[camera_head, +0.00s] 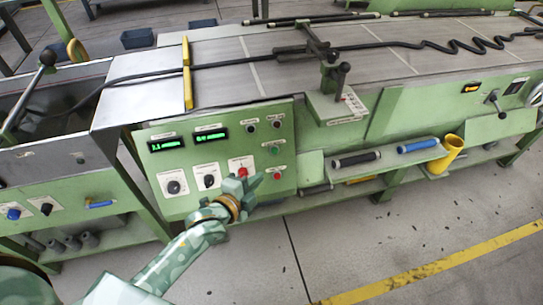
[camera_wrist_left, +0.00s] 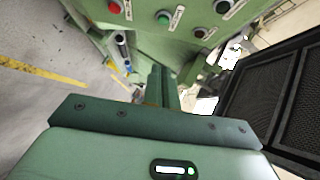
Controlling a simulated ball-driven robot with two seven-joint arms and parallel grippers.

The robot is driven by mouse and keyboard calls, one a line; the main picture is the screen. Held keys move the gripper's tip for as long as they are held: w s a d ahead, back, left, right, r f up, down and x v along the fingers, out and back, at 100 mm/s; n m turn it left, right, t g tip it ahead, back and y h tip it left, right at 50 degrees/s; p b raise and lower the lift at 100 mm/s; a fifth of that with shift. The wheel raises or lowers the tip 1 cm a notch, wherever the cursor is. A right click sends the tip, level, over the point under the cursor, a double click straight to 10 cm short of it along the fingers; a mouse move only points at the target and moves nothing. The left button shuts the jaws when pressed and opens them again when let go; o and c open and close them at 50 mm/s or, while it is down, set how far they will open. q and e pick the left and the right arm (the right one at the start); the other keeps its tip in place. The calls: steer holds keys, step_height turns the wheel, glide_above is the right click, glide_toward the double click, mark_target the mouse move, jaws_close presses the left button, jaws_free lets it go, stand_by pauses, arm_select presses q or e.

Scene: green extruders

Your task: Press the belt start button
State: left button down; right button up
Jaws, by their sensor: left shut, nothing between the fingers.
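The green control panel (camera_head: 215,150) shows on the front of the machine, with small labels too small to read. A green button (camera_head: 275,150) sits on its right part, with a red button (camera_head: 277,175) below it and another red button (camera_head: 242,172) to its left. I cannot read which is the belt start button. The green button also shows in the left wrist view (camera_wrist_left: 163,17), near the top edge. My left gripper (camera_head: 250,184) is shut and empty, in front of the panel's lower right part. Its fingers (camera_wrist_left: 162,80) also show in the left wrist view, apart from the green button.
Two lit displays (camera_head: 167,144) and dark knobs (camera_head: 173,186) are on the panel's left. A conveyor belt (camera_head: 300,60) runs above. A shelf (camera_head: 385,160) with rollers and a yellow cup (camera_head: 446,154) stands out at the right. The floor in front is clear.

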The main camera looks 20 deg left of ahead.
arm_select(q)
steer(key=shift+w+f, duration=0.1)
steer(key=b, duration=0.4)
glide_toward(278, 151)
steer(key=w+d, duration=0.3)
steer(key=d, duration=0.1)
steer(key=shift+w+a+f+b, duration=0.35)
steer(key=shift+w+a+b, duration=0.1)
steer(key=shift+w+a, duration=0.2)
steer(key=shift+w+a+f+b, duration=0.35)
steer(key=shift+w+a+b, duration=0.1)
steer(key=shift+w+a, duration=0.2)
arm_select(e)
steer(key=shift+g, duration=0.3)
steer(key=shift+s+a+f, duration=0.1)
steer(key=shift+s+f, duration=0.2)
steer(key=shift+f, duration=0.6)
steer(key=shift+s+a+f, duration=0.1)
steer(key=shift+s+f, duration=0.25)
steer(key=shift+f, duration=0.55)
steer(key=shift+s+f, duration=0.3)
steer(key=shift+f, duration=0.6)
